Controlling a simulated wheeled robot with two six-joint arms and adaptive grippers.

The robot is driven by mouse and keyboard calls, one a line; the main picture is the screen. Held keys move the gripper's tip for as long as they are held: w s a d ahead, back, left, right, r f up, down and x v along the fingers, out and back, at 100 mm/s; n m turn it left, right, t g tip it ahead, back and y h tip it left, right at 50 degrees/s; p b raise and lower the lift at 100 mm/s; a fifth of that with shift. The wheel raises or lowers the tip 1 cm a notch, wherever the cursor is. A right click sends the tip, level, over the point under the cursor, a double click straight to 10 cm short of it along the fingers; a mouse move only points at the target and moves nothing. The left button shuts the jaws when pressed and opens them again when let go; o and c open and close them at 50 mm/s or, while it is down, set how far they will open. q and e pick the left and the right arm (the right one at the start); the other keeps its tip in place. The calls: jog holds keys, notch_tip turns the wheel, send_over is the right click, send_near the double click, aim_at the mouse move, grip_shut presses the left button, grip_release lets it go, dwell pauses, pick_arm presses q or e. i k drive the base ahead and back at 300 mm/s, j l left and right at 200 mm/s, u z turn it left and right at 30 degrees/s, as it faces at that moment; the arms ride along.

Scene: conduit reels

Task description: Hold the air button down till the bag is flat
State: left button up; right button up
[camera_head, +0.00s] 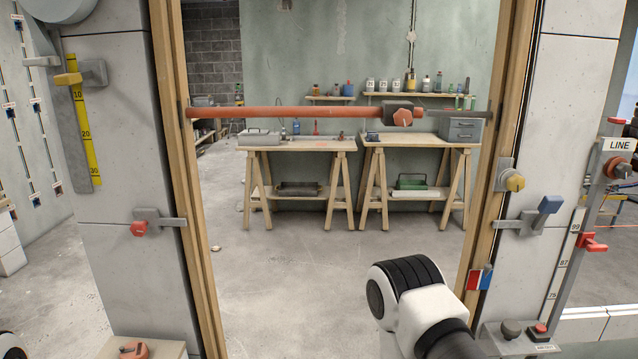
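A small grey control box (518,340) sits at the lower right, at the foot of the right jamb. It carries a dark round knob (511,329) and a red button (540,329). A small label is on its front edge, too small to read surely. I cannot pick out the air bag. A white and black arm joint of mine rises at bottom centre, left of the box and apart from it in the picture. Neither gripper shows. A piece of my left side may show at the bottom left corner.
A wooden door frame (487,160) stands between concrete wall ends. A red spreader bar (290,112) with a clamp (401,114) spans it. Clamps (145,222) (530,216) sit at both jambs. A LINE post (577,250) stands right of the box. Workbenches (297,145) are beyond.

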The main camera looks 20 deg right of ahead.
aim_at(540, 328)
jog(key=z, duration=0.4)
jog(key=l+z, duration=0.1)
jog(key=z, duration=0.35)
jog(key=l+z, duration=0.1)
jog(key=z, duration=0.3)
jog(key=l+z, duration=0.1)
jog(key=z, duration=0.3)
jog(key=i+l, duration=0.25)
jog(key=i+l+z, duration=0.15)
jog(key=i+l, duration=0.15)
jog(key=i, duration=0.2)
